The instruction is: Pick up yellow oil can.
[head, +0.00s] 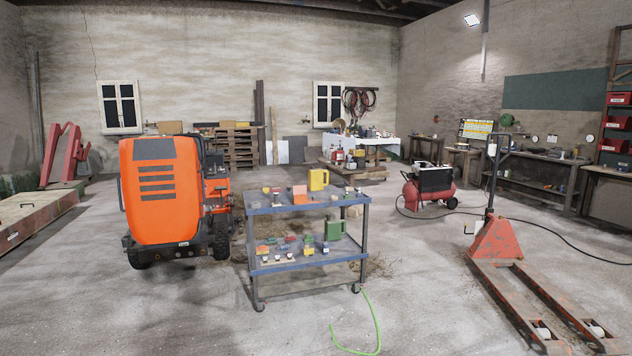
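A yellow can (318,180), which looks like the oil can, stands on the top shelf of a blue trolley (310,207), near its back edge right of the middle. It appears upright. A small orange block (300,194) and other small items are on the same shelf in front of it and to its left. My gripper is not in view.
A green can (335,229) and several small coloured items sit on the trolley's lower shelf. An orange machine (160,188) stands close on the left. A red pallet jack (497,245) is on the right. A green hose (372,325) lies on otherwise clear floor in front.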

